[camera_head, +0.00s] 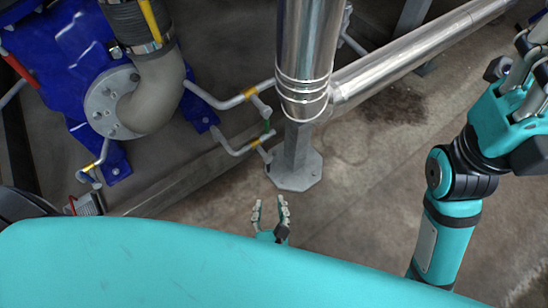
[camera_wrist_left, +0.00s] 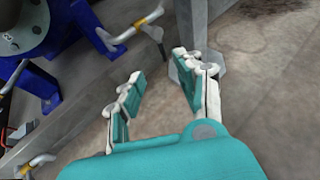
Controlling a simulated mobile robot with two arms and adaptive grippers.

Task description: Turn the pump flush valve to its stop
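The blue pump (camera_head: 75,50) stands at the upper left of the head view, with a grey elbow pipe (camera_head: 155,95) on its round flange. Thin pipes beside it carry yellow-marked fittings (camera_head: 251,92), (camera_head: 255,143) and (camera_head: 88,168). I cannot tell which one is the flush valve. Yellow fittings also show in the left wrist view (camera_wrist_left: 148,18). My left gripper (camera_head: 269,202) is open and empty, its two fingers apart (camera_wrist_left: 157,70), below the pipe fittings and touching nothing visible. My right gripper (camera_head: 525,85) is at the upper right edge, partly cut off; its opening is unclear.
A shiny vertical pipe (camera_head: 308,50) stands on a grey post with a foot plate (camera_head: 294,172), just beyond my left gripper. A shiny pipe (camera_head: 410,55) branches to the upper right. A low beam (camera_head: 180,178) runs beside the pump. The concrete floor (camera_head: 370,180) at centre right is clear.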

